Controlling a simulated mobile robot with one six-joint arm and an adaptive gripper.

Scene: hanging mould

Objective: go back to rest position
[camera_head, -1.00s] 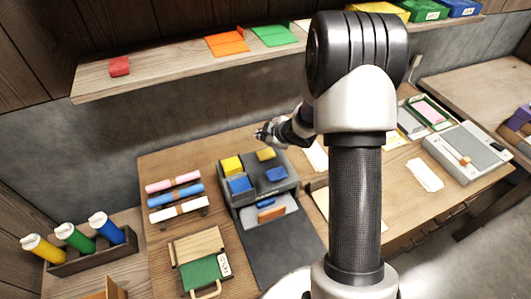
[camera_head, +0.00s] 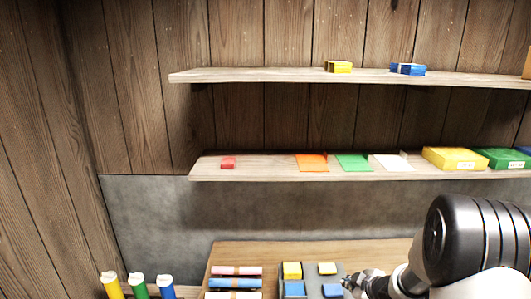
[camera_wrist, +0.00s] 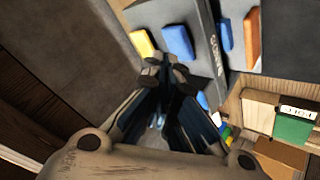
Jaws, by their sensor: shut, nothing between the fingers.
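My gripper (camera_head: 356,283) shows at the bottom of the head view, to the right of a grey organiser (camera_head: 312,272) that holds yellow and blue blocks. In the wrist view the fingers (camera_wrist: 166,70) are shut with nothing between them. Past the fingertips in that view lie a yellow block (camera_wrist: 143,44) and a blue block (camera_wrist: 178,42) on the grey organiser. The gap between fingertips and blocks is hard to judge. My arm fills the lower right corner of the head view, and its base is out of frame.
An upper shelf (camera_head: 260,76) holds yellow and blue boxes. Rolls (camera_head: 235,283) lie left of the organiser. Yellow, green and blue tubes (camera_head: 139,287) stand at lower left. Air before the wall is clear.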

